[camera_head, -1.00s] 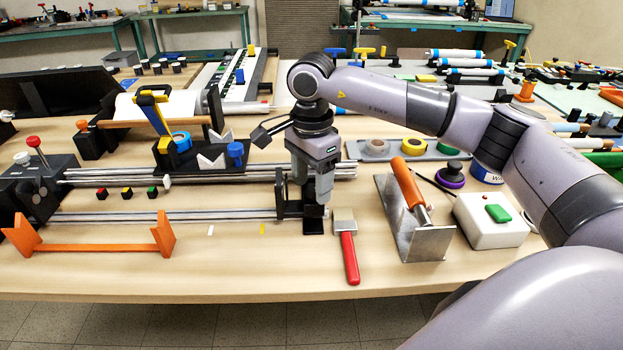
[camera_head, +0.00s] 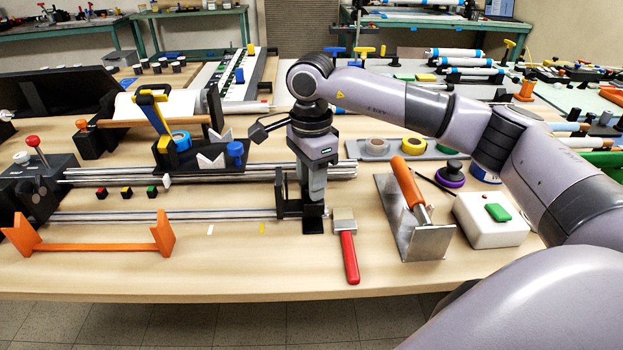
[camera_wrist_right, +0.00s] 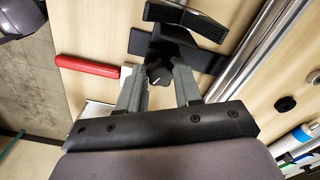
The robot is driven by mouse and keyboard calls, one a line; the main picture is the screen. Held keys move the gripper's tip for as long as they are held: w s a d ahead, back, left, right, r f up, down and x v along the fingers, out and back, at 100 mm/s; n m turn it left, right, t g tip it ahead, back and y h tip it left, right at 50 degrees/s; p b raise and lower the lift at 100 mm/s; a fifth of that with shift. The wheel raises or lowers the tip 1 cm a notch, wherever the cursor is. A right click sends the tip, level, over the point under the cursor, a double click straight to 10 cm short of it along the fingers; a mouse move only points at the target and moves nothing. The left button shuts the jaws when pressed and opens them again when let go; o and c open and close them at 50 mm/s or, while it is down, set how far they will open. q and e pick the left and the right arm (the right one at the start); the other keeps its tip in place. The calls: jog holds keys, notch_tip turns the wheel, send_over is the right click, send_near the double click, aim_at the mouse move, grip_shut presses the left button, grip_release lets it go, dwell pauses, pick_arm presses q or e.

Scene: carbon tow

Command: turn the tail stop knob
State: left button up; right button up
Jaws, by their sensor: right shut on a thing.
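The black tail stop (camera_head: 289,200) stands at the right end of the metal rails, with its black foot (camera_head: 313,224) on the table. My right gripper (camera_head: 313,203) points down over the tail stop and hides most of its knob in the head view. In the right wrist view the dark knob (camera_wrist_right: 159,74) sits between the two grey fingers of my right gripper (camera_wrist_right: 160,82), which are shut on it. A white mark shows on the knob's top. My left gripper is not in view.
A metal bracket with an orange-handled tool (camera_head: 408,183) and a white box (camera_head: 490,222) stand further right. An orange frame (camera_head: 95,247) stands at the front left.

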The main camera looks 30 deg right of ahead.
jog(key=m, duration=0.6)
jog(key=shift+w, duration=0.15)
jog(key=m, duration=0.6)
jog(key=shift+d+p, duration=0.15)
jog(key=shift+p, duration=0.25)
jog(key=shift+m, duration=0.3)
jog(key=o, duration=1)
jog(key=shift+o, duration=0.2)
notch_tip(320, 180, up, 7)
jog(key=shift+r, duration=0.1)
